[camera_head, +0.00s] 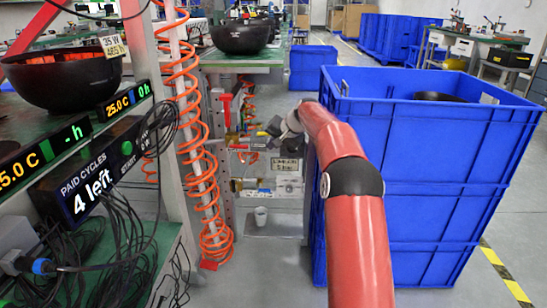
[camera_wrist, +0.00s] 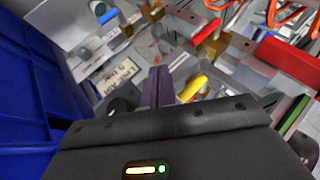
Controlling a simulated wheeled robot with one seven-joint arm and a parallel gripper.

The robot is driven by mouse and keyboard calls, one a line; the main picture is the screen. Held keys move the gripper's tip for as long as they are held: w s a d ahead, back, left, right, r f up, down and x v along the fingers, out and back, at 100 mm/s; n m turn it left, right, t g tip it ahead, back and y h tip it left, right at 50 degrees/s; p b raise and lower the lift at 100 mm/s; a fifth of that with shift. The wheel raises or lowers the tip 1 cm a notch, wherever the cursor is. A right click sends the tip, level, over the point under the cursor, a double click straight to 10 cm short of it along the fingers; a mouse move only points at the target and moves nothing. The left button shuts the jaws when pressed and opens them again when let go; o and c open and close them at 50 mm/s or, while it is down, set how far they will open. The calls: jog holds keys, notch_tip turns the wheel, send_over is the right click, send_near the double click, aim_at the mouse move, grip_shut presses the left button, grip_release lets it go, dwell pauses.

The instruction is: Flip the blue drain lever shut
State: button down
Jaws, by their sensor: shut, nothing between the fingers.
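A small blue lever (camera_wrist: 108,16) shows at the upper left of the wrist view, beside a metal fitting. A small blue part, probably the same lever, shows on the lower pipe assembly (camera_head: 264,190) in the head view. It is too small there to tell its angle. My gripper (camera_wrist: 157,74) is shut and empty, its fingers pointing into the pipework. In the head view my gripper (camera_head: 272,127) is at the upper valves, above and apart from the blue part, and partly hidden by my arm.
A red handle (camera_head: 227,108) and a yellow lever (camera_wrist: 192,88) are close to my gripper. Stacked blue crates (camera_head: 415,150) stand close on the right. An orange coiled hose (camera_head: 200,150) hangs on the left.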

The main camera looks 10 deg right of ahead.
notch_tip(320, 180, up, 3)
jog(key=shift+f, duration=0.2)
jog(key=s+a+r+n+h+p, duration=0.1)
jog(key=s+a+r, duration=0.25)
jog(key=s, duration=0.45)
jog(key=s+a+r+n+g+h+p, duration=0.1)
jog(key=s+a+r+p, duration=0.1)
jog(key=s+r, duration=0.45)
jog(key=s+a+r+n+p, duration=0.1)
jog(key=s+a+r, duration=0.15)
jog(key=s, duration=0.75)
jog(key=s+f+n+h+p, duration=0.1)
jog(key=s+f, duration=0.2)
jog(key=s, duration=1.1)
jog(key=s+d+f+n+h+p, duration=0.1)
jog(key=s+f, duration=0.3)
jog(key=s, duration=1)
jog(key=shift+d+n+g+p, duration=0.2)
jog(key=shift+n+g+p, duration=0.15)
jog(key=shift+p, duration=0.4)
